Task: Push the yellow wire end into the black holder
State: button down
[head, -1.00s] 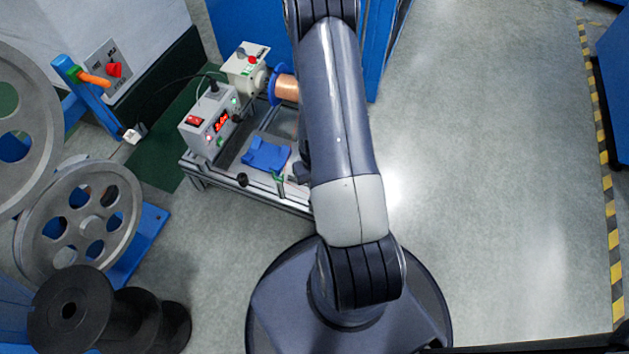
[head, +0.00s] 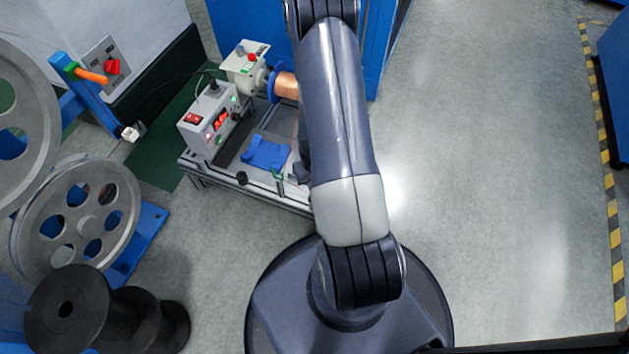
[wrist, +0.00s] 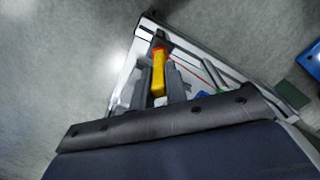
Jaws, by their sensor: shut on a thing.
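The yellow wire end (wrist: 158,76) is a short yellow block with a red-orange far end. In the wrist view it stands between the two grey fingers of my gripper (wrist: 158,84), which is shut on it. A small dark piece (wrist: 159,41) lies just beyond the red-orange end. It may be the black holder, but I cannot tell for sure, nor whether the two touch. In the head view my arm hides the wire end and most of my gripper.
A bench frame (head: 245,190) carries a grey box with a red display (head: 208,122), a copper-wound spool (head: 286,85) and a blue part (head: 266,153). Large pulley wheels (head: 78,215) and black spools (head: 66,308) stand at the left. The floor at right is clear.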

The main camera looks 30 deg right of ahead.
jog(key=c, duration=1.3)
grip_release()
jog(key=shift+c, duration=0.2)
jog(key=o, duration=0.3)
jog(key=shift+o, duration=0.2)
jog(key=shift+r, duration=0.15)
jog(key=shift+r+p, duration=2.4)
jog(key=shift+r, duration=0.95)
